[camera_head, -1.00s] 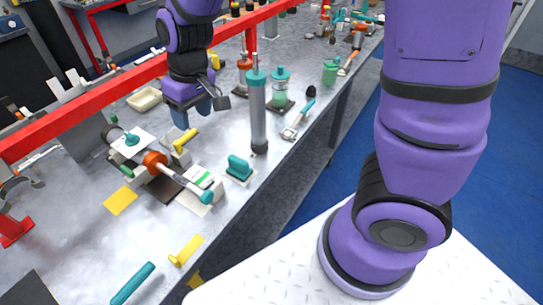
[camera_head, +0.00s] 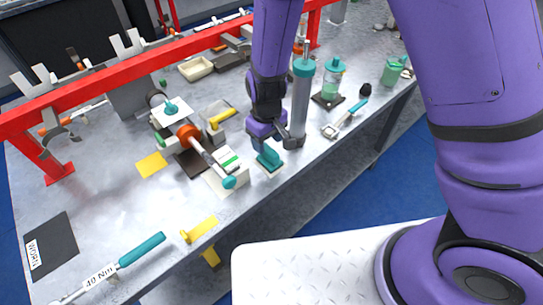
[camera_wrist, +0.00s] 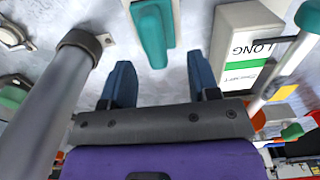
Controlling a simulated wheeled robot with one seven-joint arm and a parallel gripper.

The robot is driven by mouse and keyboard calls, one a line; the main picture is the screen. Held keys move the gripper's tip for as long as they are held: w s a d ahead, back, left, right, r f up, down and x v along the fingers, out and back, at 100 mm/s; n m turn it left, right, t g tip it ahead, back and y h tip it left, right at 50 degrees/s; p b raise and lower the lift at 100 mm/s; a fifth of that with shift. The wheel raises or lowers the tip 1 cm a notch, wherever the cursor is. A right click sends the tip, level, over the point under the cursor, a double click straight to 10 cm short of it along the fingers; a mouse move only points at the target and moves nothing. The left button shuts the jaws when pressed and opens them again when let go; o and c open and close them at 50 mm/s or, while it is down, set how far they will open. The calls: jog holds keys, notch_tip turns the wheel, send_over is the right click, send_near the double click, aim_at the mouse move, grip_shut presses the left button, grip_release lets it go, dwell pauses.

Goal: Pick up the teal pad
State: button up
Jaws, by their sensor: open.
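The teal pad (camera_head: 268,157) is a small teal block with a grip on a pale base, standing on the metal bench near its front edge. In the wrist view the pad (camera_wrist: 152,35) lies just beyond my fingertips, roughly in line with the gap between them. My gripper (camera_wrist: 159,68) is open, with two blue fingers apart and nothing between them. In the head view my gripper (camera_head: 262,143) is just above and behind the pad, and its fingers are mostly hidden. I cannot tell whether they touch the pad.
A tall grey cylinder with a teal top (camera_head: 301,98) stands close to the right of my gripper. A white box with a green stripe (camera_wrist: 243,45) stands close on the pad's other side. A red rail (camera_head: 150,58) crosses the bench behind. A torque wrench (camera_head: 141,250) lies front left.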

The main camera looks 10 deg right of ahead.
aim_at(269, 149)
jog(key=shift+w+d+f, duration=0.1)
jog(key=shift+d+f, duration=0.05)
jog(key=shift+f, duration=1.35)
jog(key=shift+w+d+f, duration=0.1)
jog(key=shift+f, duration=1.35)
jog(key=shift+c, duration=0.4)
grip_shut()
